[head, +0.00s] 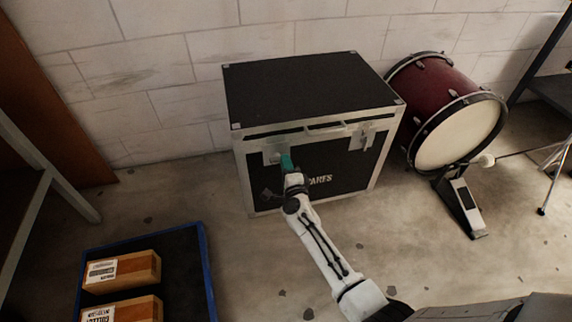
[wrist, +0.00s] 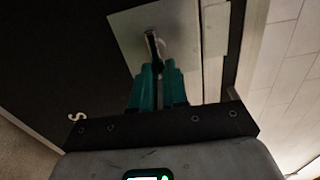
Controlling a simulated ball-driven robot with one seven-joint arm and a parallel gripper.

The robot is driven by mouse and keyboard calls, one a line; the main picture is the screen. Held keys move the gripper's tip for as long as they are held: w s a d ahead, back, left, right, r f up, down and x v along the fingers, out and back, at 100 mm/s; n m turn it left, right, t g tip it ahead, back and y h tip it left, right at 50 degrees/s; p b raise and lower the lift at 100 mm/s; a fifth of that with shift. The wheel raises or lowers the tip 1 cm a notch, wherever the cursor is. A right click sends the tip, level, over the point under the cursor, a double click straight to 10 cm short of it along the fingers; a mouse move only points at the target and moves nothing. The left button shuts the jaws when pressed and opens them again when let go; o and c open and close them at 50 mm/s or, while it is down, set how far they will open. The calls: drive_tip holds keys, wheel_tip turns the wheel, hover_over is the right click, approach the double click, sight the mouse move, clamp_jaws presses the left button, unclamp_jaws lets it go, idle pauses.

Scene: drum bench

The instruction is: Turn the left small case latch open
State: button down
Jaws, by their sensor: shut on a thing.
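The black case (head: 310,95) with silver edges stands on the floor against the wall. Its left small latch sits on a pale metal plate (head: 271,157) on the front, partly hidden by my gripper (head: 287,163). In the wrist view the latch's thin metal tab (wrist: 151,44) stands out from the plate (wrist: 178,30). The teal fingers of my gripper (wrist: 159,70) are shut on this tab. The right latch (head: 362,138) is on the same front face, clear of my arm.
A handle (head: 327,134) lies between the latches. A red bass drum (head: 430,85) with a pedal (head: 462,205) stands right of the case. A blue-rimmed tray (head: 207,265) with cardboard boxes (head: 122,271) is at front left. Floor between tray and pedal is open, apart from my arm.

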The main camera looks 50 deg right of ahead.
drive_tip(key=shift+s+f, duration=0.1)
drive_tip(key=shift+f, duration=0.05)
drive_tip(key=c, duration=1.2)
unclamp_jaws()
drive_tip(key=shift+o, duration=0.2)
drive_tip(key=p+v, duration=0.3)
drive_tip(key=v, duration=0.7)
drive_tip(key=shift+s+a, duration=0.25)
drive_tip(key=shift+s, duration=0.05)
